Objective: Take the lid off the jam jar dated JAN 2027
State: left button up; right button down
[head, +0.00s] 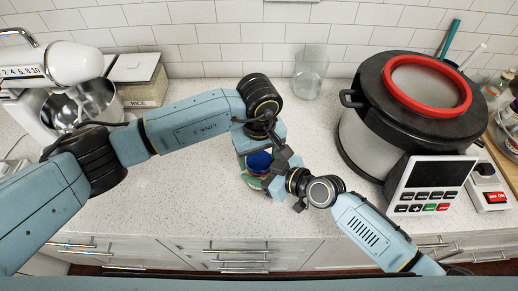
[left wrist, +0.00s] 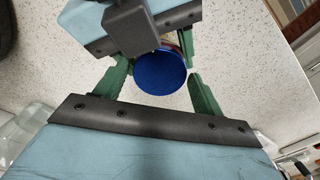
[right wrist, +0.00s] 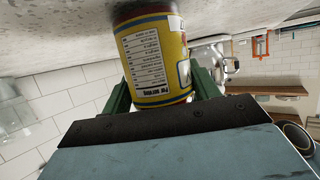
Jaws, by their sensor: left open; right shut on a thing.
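A jar with a round blue lid (head: 259,161) is near the middle of the counter, partly hidden by my arms. Its yellow and red label (right wrist: 155,55) shows in the right wrist view with a nutrition table; no date is readable. My right gripper (head: 272,186) is shut on the jar's body, with green fingers on both sides. My left gripper (head: 266,142) is open above the jar. In the left wrist view its green fingers stand on either side of the blue lid (left wrist: 160,72), with gaps visible. I cannot tell whether the jar touches the counter.
A large cooker (head: 375,135) with a red ring stands at the right, behind a control panel (head: 432,185). A clear glass (head: 310,75) stands at the back. A mixer (head: 75,65) and a RICE box (head: 140,80) are at the left. Counter space left of the jar is clear.

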pick_arm(q)
jog(key=c, duration=0.8)
jog(key=n, duration=0.3)
jog(key=shift+n, duration=0.4)
jog(key=shift+c, duration=0.2)
jog(key=n, duration=0.3)
jog(key=shift+n, duration=0.3)
jog(key=n, duration=0.6)
jog(key=shift+r, duration=0.1)
jog(key=o, duration=1.1)
